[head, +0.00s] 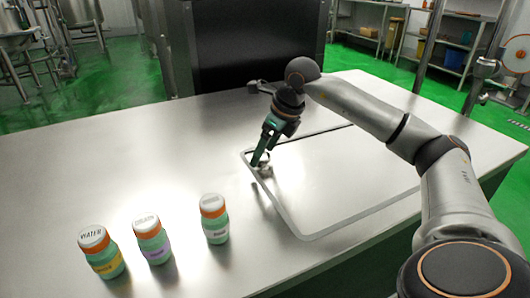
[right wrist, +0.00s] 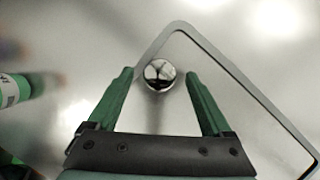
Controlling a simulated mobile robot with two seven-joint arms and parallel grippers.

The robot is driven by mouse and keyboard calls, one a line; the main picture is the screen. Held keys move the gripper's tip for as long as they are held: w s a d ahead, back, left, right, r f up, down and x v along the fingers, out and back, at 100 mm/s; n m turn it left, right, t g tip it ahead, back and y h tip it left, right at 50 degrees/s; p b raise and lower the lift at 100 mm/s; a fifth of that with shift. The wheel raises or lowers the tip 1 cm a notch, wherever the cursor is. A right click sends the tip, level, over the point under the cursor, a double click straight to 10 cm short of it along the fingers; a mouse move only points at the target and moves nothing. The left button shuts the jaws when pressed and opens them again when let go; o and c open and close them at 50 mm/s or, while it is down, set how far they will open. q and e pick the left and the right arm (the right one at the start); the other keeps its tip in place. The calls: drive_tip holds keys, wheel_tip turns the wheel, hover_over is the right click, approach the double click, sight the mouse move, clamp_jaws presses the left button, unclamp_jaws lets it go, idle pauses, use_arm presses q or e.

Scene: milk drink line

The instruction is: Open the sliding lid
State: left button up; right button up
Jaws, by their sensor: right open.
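The sliding lid (head: 345,180) is a flat metal panel set within a thin rounded frame in the steel table. A small shiny round knob (right wrist: 159,74) stands near one corner of the frame, and it shows partly in the head view (head: 265,172). My right gripper (head: 262,161) points down at the knob from above. In the right wrist view its green fingers (right wrist: 160,75) are open, one on each side of the knob, with a gap on both sides. How far the fingertips reach down beside the knob is hard to tell. My left gripper is out of view.
Three green bottles with white and orange caps stand left of the lid: one marked water (head: 104,254), a second (head: 152,242) and a third (head: 215,220). The table (head: 130,185) is otherwise clear. A dark machine (head: 245,45) stands behind the table.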

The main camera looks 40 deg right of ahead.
clamp_jaws()
idle(0.8)
